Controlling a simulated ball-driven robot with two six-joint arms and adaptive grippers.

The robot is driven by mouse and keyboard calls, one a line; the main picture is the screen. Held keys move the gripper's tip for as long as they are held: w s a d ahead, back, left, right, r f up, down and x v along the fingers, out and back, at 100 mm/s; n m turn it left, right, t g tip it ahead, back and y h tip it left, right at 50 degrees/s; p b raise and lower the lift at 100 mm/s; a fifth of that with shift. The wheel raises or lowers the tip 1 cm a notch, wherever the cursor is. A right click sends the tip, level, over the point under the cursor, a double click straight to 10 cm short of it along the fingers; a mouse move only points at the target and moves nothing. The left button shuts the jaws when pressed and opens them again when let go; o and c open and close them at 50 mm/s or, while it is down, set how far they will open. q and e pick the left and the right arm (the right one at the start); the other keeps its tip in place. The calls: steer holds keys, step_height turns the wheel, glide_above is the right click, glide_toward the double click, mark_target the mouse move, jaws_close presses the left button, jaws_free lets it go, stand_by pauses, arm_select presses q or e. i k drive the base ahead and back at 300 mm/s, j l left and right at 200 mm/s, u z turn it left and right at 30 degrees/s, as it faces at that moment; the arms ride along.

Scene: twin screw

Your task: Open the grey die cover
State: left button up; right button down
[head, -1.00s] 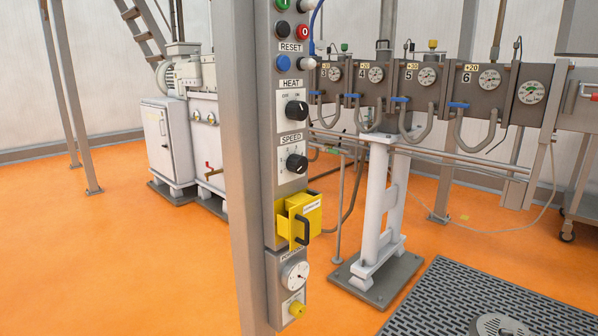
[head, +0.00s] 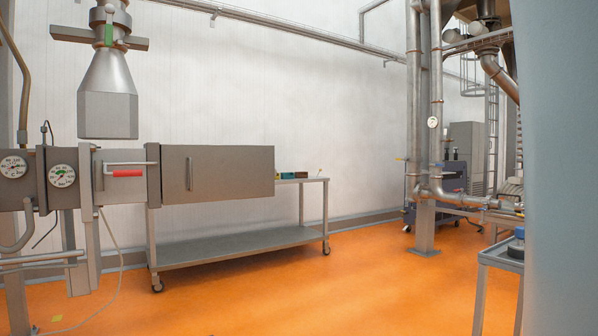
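A grey box-shaped cover (head: 230,172) with a vertical handle (head: 189,174) sits at the right end of the machine barrel, left of the middle in the head view. It looks closed against the flange on its left. A lever with a red grip (head: 127,173) lies level just left of it, on the barrel end. Neither of my grippers shows in the head view.
A wheeled steel trolley (head: 240,246) stands behind and below the cover, with small boxes on top. A cone-shaped hopper (head: 108,95) hangs above the barrel. Orange floor (head: 300,290) is clear in front. A small grey table (head: 500,256) stands at right.

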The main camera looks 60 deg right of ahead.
mark_target(198, 173)
steer(key=z, duration=1.4)
steer(key=i+j+u, duration=0.2)
steer(key=i, duration=0.2)
steer(key=l, duration=0.1)
